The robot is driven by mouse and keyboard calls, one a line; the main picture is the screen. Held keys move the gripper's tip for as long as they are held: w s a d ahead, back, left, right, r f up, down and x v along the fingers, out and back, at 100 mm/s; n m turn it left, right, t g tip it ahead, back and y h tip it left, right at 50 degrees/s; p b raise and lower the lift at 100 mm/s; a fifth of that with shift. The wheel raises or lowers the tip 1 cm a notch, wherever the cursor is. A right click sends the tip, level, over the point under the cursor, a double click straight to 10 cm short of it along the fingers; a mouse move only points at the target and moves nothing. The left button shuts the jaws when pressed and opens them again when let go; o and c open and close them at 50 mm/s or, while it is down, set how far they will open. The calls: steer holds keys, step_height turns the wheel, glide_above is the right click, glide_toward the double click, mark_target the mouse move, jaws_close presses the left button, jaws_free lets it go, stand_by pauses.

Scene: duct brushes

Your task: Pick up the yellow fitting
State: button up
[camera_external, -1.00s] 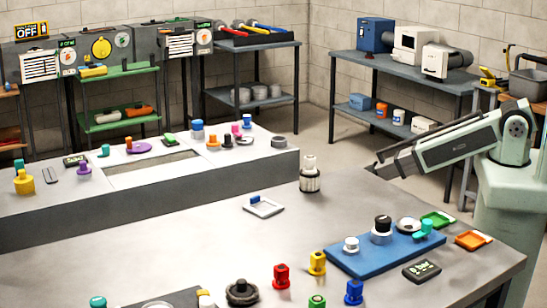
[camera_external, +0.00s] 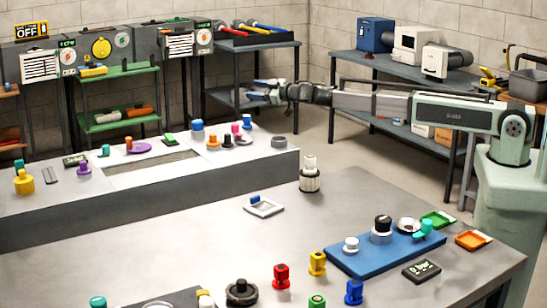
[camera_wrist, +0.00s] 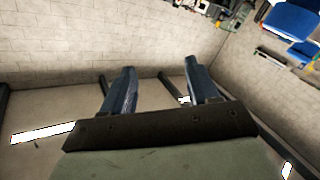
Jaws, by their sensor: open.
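A small yellow fitting (camera_external: 317,264) stands upright on the front grey table, between a red fitting (camera_external: 281,276) and a blue fitting (camera_external: 354,292). A green fitting (camera_external: 317,301) is in front of it, cut by the lower picture edge. A larger yellow piece (camera_external: 24,182) stands at the far left on the long bench. My gripper (camera_external: 262,92) is far above and behind the yellow fitting, in the air at the end of my outstretched arm. In the wrist view, my gripper (camera_wrist: 157,80) is open, with nothing between its two blue fingers. No fitting shows in that view.
A blue tray (camera_external: 365,262) with several parts lies right of the fittings, with a dark display box (camera_external: 421,271) beside it. A black knob-like part (camera_external: 241,293) stands to the left. A white-and-black bottle (camera_external: 309,175) stands farther back. The table's middle is mostly clear.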

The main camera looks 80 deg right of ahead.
steer(key=w+a+r, duration=0.3)
steer(key=a+r, duration=0.2)
steer(key=a, duration=0.2)
steer(key=w+a+r, duration=0.3)
steer(key=a+r, duration=0.1)
steer(key=a, duration=0.3)
steer(key=s+a+f+m+g+y, duration=0.1)
steer(key=s+a+f+g, duration=0.15)
steer(key=a, duration=1.25)
steer(key=s+a+f+g+y, duration=0.1)
steer(key=s+a+f+g, duration=0.15)
steer(key=a, duration=1.15)
steer(key=n+g+y, duration=0.2)
steer(key=n+g, duration=0.5)
steer(key=g, duration=0.5)
glide_above(318, 254)
steer(key=d, duration=0.1)
step_height(318, 254, down, 4)
step_height(318, 254, down, 8)
steer(key=shift+r, duration=0.1)
steer(key=shift+a+f, duration=0.15)
steer(key=shift+f, duration=0.75)
steer(key=shift+a+f, duration=0.2)
steer(key=shift+f, duration=0.75)
steer(key=shift+a+f, duration=0.15)
steer(key=shift+f, duration=0.75)
